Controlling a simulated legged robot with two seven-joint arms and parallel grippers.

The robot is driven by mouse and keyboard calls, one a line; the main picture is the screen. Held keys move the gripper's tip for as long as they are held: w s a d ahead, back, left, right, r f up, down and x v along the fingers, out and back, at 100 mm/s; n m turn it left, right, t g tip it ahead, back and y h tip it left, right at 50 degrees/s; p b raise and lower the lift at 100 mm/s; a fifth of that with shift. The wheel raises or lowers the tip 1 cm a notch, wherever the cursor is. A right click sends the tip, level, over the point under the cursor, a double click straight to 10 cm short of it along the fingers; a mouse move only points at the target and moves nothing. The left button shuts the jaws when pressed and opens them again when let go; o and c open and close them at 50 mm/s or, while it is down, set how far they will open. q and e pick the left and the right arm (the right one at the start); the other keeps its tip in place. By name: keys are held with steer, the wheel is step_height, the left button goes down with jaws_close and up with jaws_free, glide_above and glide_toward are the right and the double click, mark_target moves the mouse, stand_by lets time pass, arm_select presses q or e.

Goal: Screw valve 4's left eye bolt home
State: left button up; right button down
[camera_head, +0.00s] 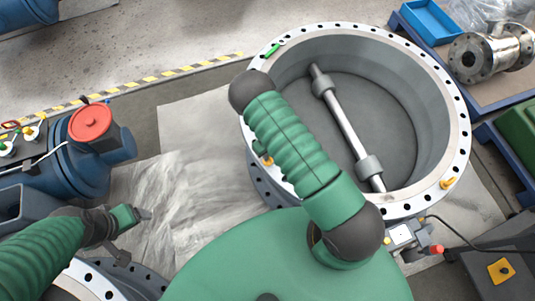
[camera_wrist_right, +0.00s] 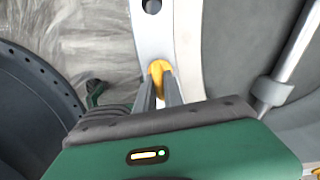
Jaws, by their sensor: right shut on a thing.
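The large round valve (camera_head: 455,110), which I take for valve 4, has a pale drilled flange, a grey bore and a shaft across it. Its left eye bolt (camera_head: 266,160) is yellow and shows at the flange's left edge, partly hidden by my right arm. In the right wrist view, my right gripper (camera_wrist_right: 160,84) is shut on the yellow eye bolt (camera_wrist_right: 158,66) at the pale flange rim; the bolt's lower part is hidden. Another yellow eye bolt (camera_head: 447,183) stands on the flange's right side. My left gripper (camera_head: 141,213) is away from the valve at left; its jaw gap is unclear.
A blue valve with a red cap (camera_head: 90,122) stands at left. Another drilled flange (camera_head: 92,280) lies low at left. A blue tray (camera_head: 430,20) and a metal fitting (camera_head: 485,55) are at upper right. The grey sheet (camera_head: 190,130) left of the large valve looks clear.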

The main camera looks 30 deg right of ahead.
steer(key=shift+w+r, duration=0.15)
steer(key=shift+w, duration=0.15)
steer(key=c, duration=1.6)
jaws_free()
steer(key=shift+o, duration=0.7)
steer(key=shift+s, duration=0.15)
step_height(320, 180, up, 17)
steer(key=p, duration=0.2)
steer(key=shift+f, duration=0.2)
